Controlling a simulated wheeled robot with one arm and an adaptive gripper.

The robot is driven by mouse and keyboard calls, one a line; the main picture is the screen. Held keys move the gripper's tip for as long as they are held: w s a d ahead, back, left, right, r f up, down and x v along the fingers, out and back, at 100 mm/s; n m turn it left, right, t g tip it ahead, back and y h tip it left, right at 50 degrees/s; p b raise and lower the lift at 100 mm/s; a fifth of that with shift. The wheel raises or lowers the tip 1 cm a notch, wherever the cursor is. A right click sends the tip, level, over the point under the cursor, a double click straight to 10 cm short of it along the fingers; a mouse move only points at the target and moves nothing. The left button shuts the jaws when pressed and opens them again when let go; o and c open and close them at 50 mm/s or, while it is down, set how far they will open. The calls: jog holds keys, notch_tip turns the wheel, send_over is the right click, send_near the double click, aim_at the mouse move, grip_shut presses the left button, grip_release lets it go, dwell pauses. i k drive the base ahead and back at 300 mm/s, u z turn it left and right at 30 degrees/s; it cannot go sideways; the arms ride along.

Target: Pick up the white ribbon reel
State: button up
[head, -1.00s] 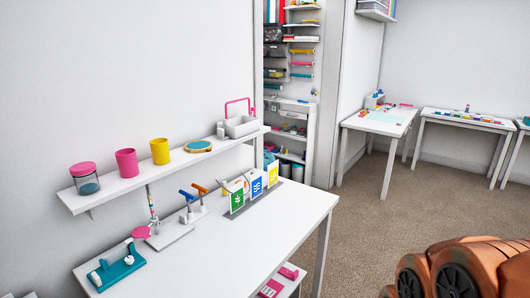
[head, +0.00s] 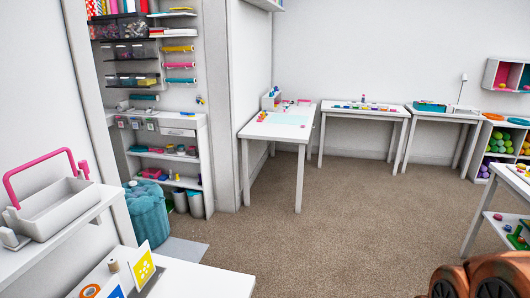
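I cannot make out a white ribbon reel for certain in the head view. In the closet, small reel-like round items (head: 181,150) sit on a white shelf, too small to identify. Yellow (head: 178,48), pink (head: 180,65) and teal (head: 181,80) rolls are mounted on the closet's back wall. My gripper is not in view; only an orange-brown part of my arm shows at the bottom right.
A white table (head: 205,280) and a wall shelf with a grey caddy (head: 55,208) stand close at left. A teal pouf (head: 147,210) is in the closet opening. Work tables (head: 283,133) line the far side. Open carpet (head: 320,225) lies in the middle.

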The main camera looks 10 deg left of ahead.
aim_at(132, 183)
jog(key=z, duration=0.15)
jog(key=i, duration=1.7)
jog(key=u, duration=0.3)
jog(key=i, duration=1.65)
jog(key=u, duration=1.6)
jog(key=i, duration=1)
jog(key=u, duration=0.75)
jog(key=i, duration=1.45)
jog(key=u, duration=0.45)
